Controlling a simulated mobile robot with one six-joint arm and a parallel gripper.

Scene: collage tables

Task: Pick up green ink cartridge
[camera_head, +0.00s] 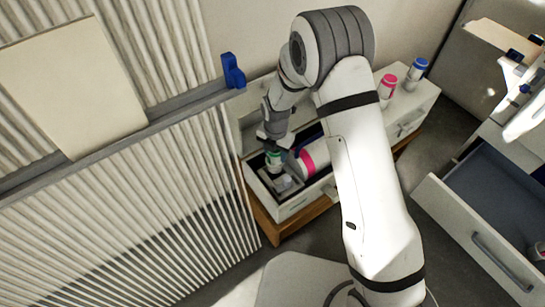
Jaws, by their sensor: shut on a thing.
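The green ink cartridge (274,160) is a small bottle with a green band. It stands in the open drawer (296,207) of a small white cabinet, towards the drawer's left side. My gripper (274,143) reaches down from above and is shut on the cartridge at its top. The fingers partly hide the cartridge, and I cannot tell whether its base touches the drawer floor.
A white bottle with a pink band (313,157) lies beside it in the drawer. Pink (387,88) and blue (416,72) bottles stand on the cabinet top. Another drawer (480,243) is open at right. A ribbed panel (110,215) rises close on the left.

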